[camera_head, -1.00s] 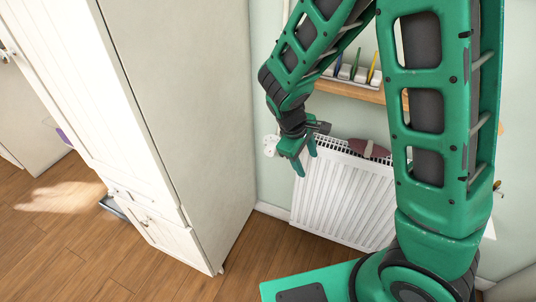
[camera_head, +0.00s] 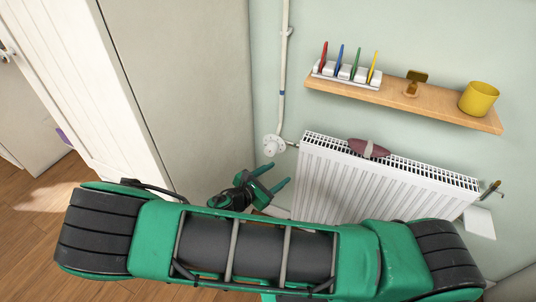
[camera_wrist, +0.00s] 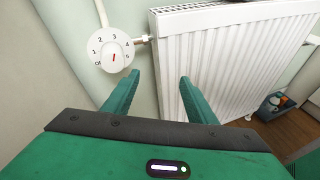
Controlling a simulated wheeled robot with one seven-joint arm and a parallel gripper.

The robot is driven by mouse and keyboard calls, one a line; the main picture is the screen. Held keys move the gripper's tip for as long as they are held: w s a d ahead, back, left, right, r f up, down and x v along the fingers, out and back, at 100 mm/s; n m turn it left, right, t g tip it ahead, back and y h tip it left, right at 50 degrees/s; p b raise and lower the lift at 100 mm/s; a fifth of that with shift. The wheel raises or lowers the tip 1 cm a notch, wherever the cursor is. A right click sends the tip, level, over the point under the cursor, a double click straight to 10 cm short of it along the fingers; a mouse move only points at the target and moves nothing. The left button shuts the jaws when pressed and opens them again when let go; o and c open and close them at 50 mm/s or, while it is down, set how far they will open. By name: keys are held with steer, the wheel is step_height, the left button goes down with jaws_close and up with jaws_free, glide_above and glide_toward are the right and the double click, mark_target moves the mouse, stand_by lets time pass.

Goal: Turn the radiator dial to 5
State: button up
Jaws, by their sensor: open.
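The radiator dial (camera_head: 274,145) is a white disc at the upper left corner of the white radiator (camera_head: 370,185). In the wrist view the dial (camera_wrist: 112,50) shows the numbers 1 to 5 and an off mark around a round knob. A short red mark on the knob stands nearly upright, leaning slightly right at the top; which end is the pointer I cannot tell. My gripper (camera_head: 279,175) is open and empty, a little below and right of the dial in the head view.
A pipe (camera_head: 284,70) runs up the wall from the dial. A wooden shelf (camera_head: 430,107) above the radiator holds a rack with coloured items and a yellow cup (camera_head: 479,98). A dark red object (camera_head: 368,148) lies on the radiator top.

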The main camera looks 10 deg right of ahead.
mark_target(268, 153)
steer(key=w+a+n+t+y, duration=0.1)
steer(key=w+a+n+t, duration=0.1)
steer(key=a+n+t, duration=0.45)
steer(key=shift+m+g, duration=0.25)
steer(key=shift+g, duration=0.1)
steer(key=x, duration=1)
steer(key=shift+d+r, duration=0.15)
steer(key=shift+r, duration=0.15)
steer(key=shift+c, duration=0.7)
steer(key=c, duration=0.9)
